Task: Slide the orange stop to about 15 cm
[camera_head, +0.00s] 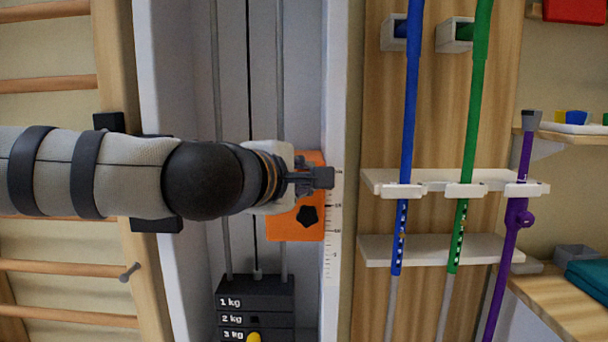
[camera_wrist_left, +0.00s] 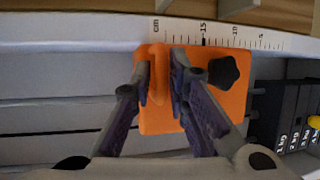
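The orange stop (camera_head: 294,226) is a flat plate with a black knob, on the upright rail beside a white cm scale. In the left wrist view the stop (camera_wrist_left: 225,105) has a raised tab between the fingers. A dark mark at its scale edge lines up with about 15. My left gripper (camera_head: 322,178) reaches in from the left over the stop's upper part and hides some of it. The scale (camera_wrist_left: 235,32) shows 15, 10 and 5. My right gripper is in neither view.
A weight stack (camera_head: 256,305) with kg labels and a yellow pin stands below the stop, between guide rods. Wooden wall bars (camera_head: 60,268) are at left. Blue (camera_head: 408,110), green (camera_head: 472,120) and purple (camera_head: 512,240) poles stand in a white rack at right.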

